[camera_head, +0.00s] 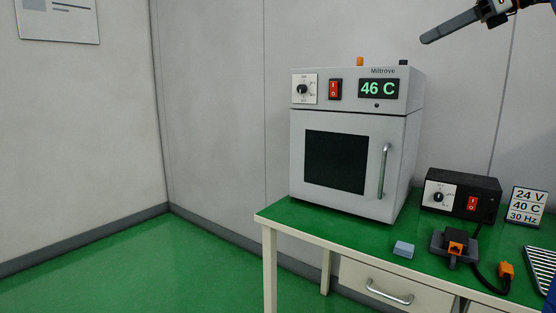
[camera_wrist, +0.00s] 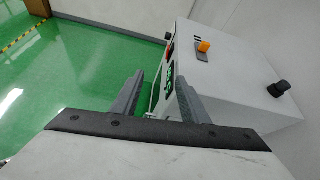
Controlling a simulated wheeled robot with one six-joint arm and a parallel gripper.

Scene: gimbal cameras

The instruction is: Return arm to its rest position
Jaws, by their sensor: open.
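My gripper (camera_head: 452,25) is raised at the top right of the head view, above and to the right of the oven. In the wrist view my gripper (camera_wrist: 160,104) shows two grey fingers apart with nothing between them. The grey oven (camera_head: 350,117) stands on the green-topped table (camera_head: 290,212) with its door shut. Its display reads 46 C. In the wrist view the oven's top (camera_wrist: 245,75) lies beyond the fingers, with an orange part and a black knob on it. Most of my arm is outside the head view.
A black power box (camera_head: 461,194) with a red switch stands right of the oven. A sign (camera_head: 527,206) reads 24 V, 40 C, 30 Hz. A blue block (camera_head: 403,249), a dark holder (camera_head: 455,245) and an orange connector (camera_head: 506,270) on a cable lie in front. Green floor is clear at left.

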